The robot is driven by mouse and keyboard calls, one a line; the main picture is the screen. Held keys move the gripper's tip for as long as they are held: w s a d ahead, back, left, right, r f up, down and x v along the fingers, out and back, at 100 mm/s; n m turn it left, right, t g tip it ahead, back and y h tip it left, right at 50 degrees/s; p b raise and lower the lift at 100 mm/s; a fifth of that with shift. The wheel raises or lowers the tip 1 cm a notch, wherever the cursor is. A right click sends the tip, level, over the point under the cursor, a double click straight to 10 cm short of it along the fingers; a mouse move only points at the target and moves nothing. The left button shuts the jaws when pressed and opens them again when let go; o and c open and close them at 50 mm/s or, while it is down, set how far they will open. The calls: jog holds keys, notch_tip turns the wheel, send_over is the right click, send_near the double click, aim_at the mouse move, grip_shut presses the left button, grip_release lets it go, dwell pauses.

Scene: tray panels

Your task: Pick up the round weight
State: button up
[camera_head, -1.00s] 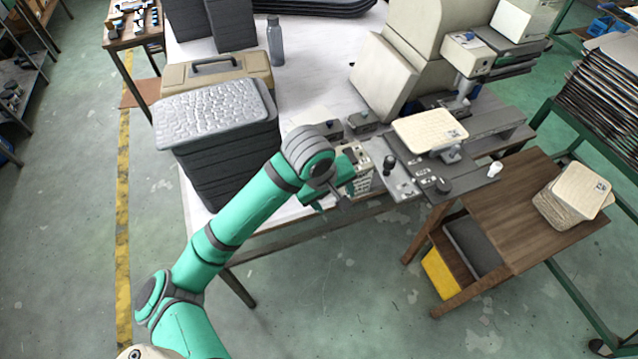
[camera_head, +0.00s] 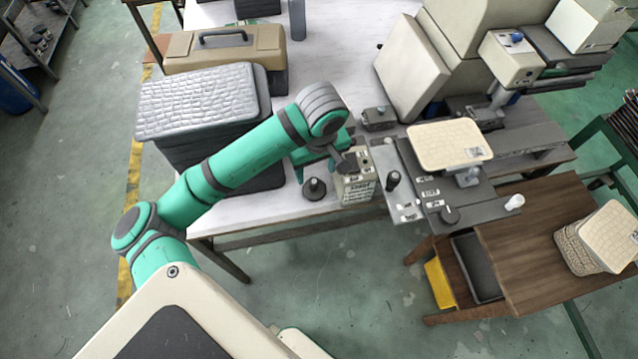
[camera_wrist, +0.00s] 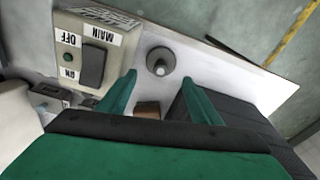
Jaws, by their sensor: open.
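The round weight (camera_head: 314,188) is a dark grey disc with a knob on top. It stands upright on the white table near its front edge, left of the switch box. In the wrist view the weight (camera_wrist: 160,65) shows just beyond the fingertips, roughly centred between them. My gripper (camera_wrist: 158,78) is open, its two green fingers apart with nothing held. In the head view my gripper is partly hidden by my wrist, above and beside the weight.
The switch box (camera_head: 354,180) with a MAIN OFF label stands close on the right; it also shows in the wrist view (camera_wrist: 92,55). A stack of dark trays (camera_head: 200,105) is on the left. A machine with a beige panel (camera_head: 449,145) is at right. A small brown thing (camera_wrist: 147,107) shows between the fingers.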

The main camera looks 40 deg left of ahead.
aim_at(315, 181)
jog(key=f, duration=0.3)
jog(key=shift+s+a+f, duration=0.1)
jog(key=shift+a+f, duration=0.15)
jog(key=shift+f, duration=0.1)
jog(key=f, duration=0.5)
jog(key=shift+w+a, duration=0.2)
jog(key=shift+w, duration=0.2)
jog(key=shift+s+a, duration=0.1)
jog(key=shift+s, duration=0.05)
jog(key=c, duration=1.2)
